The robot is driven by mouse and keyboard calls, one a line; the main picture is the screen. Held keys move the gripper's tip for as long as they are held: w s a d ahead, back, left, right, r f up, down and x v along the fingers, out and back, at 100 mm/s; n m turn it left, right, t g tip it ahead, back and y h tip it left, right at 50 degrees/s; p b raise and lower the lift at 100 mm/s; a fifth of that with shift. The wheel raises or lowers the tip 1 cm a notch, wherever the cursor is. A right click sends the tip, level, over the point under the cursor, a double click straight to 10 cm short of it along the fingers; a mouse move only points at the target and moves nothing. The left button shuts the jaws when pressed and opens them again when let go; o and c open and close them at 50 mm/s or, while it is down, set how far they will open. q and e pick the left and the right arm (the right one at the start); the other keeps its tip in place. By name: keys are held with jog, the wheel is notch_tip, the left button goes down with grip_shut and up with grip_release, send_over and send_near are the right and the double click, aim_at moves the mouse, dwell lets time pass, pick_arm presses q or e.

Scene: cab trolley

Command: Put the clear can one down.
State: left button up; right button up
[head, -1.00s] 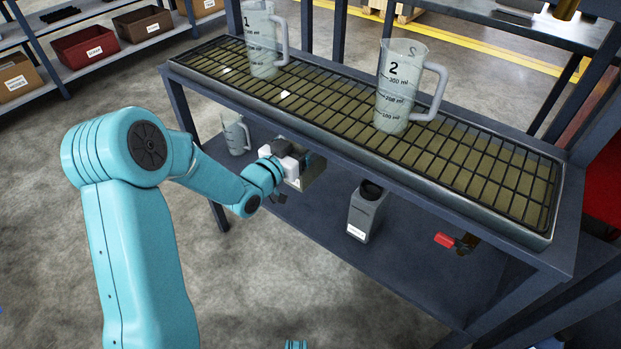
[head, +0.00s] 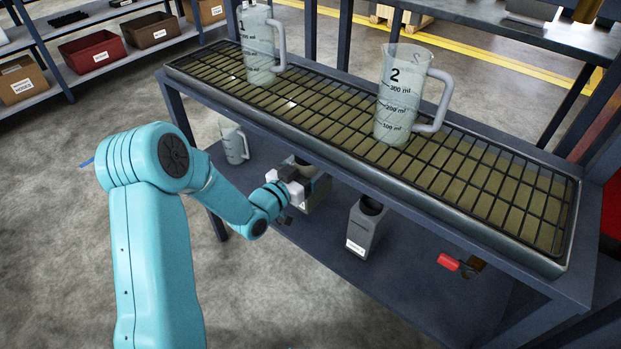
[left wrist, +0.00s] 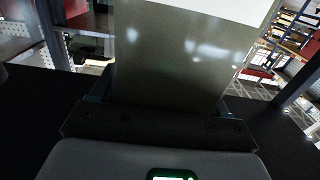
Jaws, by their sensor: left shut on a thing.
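My left gripper (head: 293,190) reaches in under the tray-topped bench and is shut on a can. The held can (head: 318,194) is grey-olive and mostly hidden by the gripper and the bench edge. In the left wrist view the can (left wrist: 180,75) stands between the jaws, with a white patch at its top edge. I cannot tell whether its base touches the lower shelf (head: 335,275). A similar grey can (head: 372,226) with a dark open top and a white label stands to its right. My right gripper is not in view.
A small clear jug (head: 234,142) stands left of my gripper. Measuring jugs 1 (head: 259,45) and 2 (head: 400,100) stand on the grated tray (head: 500,190) above. A red-handled valve (head: 449,262) hangs at right. The shelf's front middle is bare.

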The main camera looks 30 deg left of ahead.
pick_arm(q)
jog(key=shift+w+f+b, duration=0.1)
jog(key=shift+f+b, duration=0.4)
jog(key=shift+f, duration=1.15)
jog(key=shift+f, duration=0.15)
jog(key=o, duration=1.5)
jog(key=shift+s, duration=0.2)
jog(key=s+p, duration=0.1)
jog(key=s, duration=1)
jog(key=shift+s+a, duration=0.35)
jog(key=shift+a, duration=0.1)
